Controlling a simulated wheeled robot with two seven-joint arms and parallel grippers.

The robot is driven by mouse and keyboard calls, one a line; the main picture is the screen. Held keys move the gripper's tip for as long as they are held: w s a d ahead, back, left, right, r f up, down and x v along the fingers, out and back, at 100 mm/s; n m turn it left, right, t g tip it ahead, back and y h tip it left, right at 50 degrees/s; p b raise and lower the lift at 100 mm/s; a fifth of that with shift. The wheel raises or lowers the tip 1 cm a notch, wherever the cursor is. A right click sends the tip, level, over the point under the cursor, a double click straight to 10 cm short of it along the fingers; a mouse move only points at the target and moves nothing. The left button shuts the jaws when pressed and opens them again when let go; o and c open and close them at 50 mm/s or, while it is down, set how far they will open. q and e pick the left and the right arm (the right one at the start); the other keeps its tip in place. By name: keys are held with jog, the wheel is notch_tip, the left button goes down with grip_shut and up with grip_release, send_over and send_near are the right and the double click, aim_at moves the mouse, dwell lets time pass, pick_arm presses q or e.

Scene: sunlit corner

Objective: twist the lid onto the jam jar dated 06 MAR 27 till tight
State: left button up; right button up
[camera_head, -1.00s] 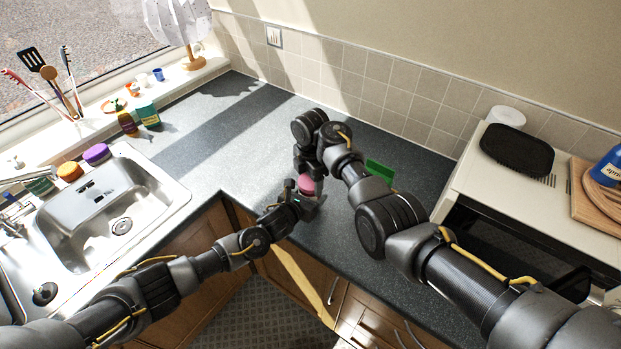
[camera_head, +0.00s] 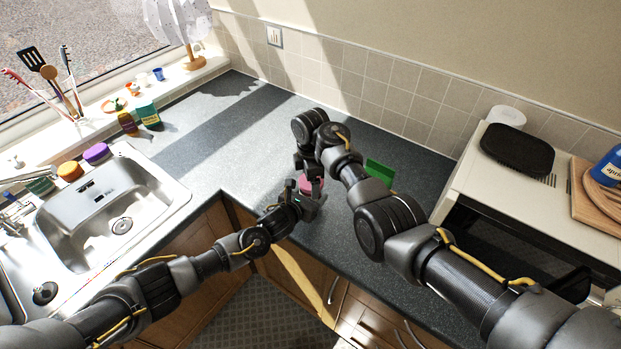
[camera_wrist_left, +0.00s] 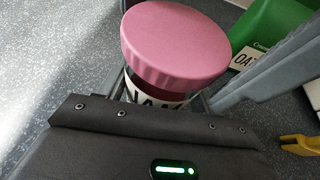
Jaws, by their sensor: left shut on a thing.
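The jam jar (camera_wrist_left: 152,96) stands in my left gripper, which is shut on it. Its white label shows part of the word JAM; no date is readable. A pink ribbed lid (camera_wrist_left: 178,45) sits on the jar's mouth; it also shows in the head view (camera_head: 306,186). I cannot tell how tight it is. My left gripper (camera_head: 307,207) is low at the jar. My right gripper (camera_head: 311,178) points down at the lid from above, with a dark finger in front of the pink. Whether its fingers touch the lid or are closed is unclear.
A green box (camera_head: 379,171) stands on the counter right of my right wrist. The back counter is clear.

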pick_arm(q)
jog(key=shift+a, duration=0.1)
pick_arm(e)
jog(key=shift+s+r, duration=0.1)
jog(key=shift+r, duration=2.15)
jog(key=shift+c, duration=0.4)
jog(key=shift+r+n, duration=1.7)
jog(key=shift+n, duration=0.1)
jog(key=shift+f, duration=4)
